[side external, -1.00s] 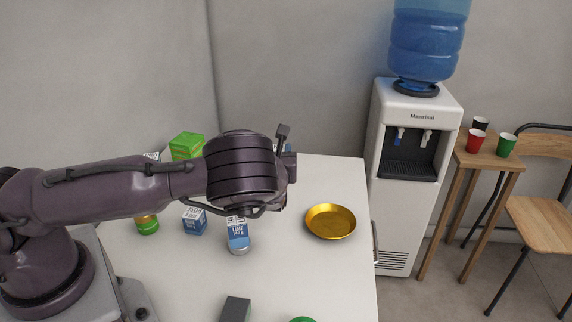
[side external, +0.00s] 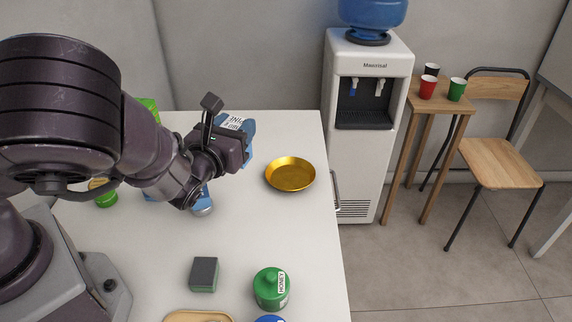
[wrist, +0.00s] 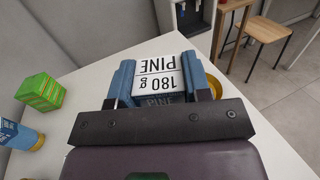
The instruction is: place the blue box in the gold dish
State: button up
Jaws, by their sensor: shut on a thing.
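My gripper (wrist: 158,78) is shut on a blue box (wrist: 157,98) with a white label reading "PINE 180 g", held between its two blue fingers. In the side external view my gripper (side external: 240,137) is over the far part of the white table, and the box's white label (side external: 233,123) shows beside it; the rest of the box is mostly hidden. The gold dish (side external: 290,175) lies on the table to the right of and nearer than the gripper. It looks empty. In the wrist view only a sliver of the dish (wrist: 215,88) shows behind the right finger.
A green can (side external: 107,199) and a green box (side external: 150,106) are at left. A grey-green block (side external: 204,274) and green honey jar (side external: 271,289) are in front. Table around the dish is clear. A water cooler (side external: 368,130) stands beyond.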

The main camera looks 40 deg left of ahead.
jog(key=shift+h, duration=0.3)
jog(key=shift+w+d+f, duration=0.2)
jog(key=shift+w+f, duration=3.05)
jog(key=shift+w, duration=0.25)
jog(key=shift+w+d+f, duration=0.15)
jog(key=shift+w+f, duration=3.05)
jog(key=shift+w, duration=0.3)
jog(key=shift+f, duration=0.1)
jog(key=o, duration=1)
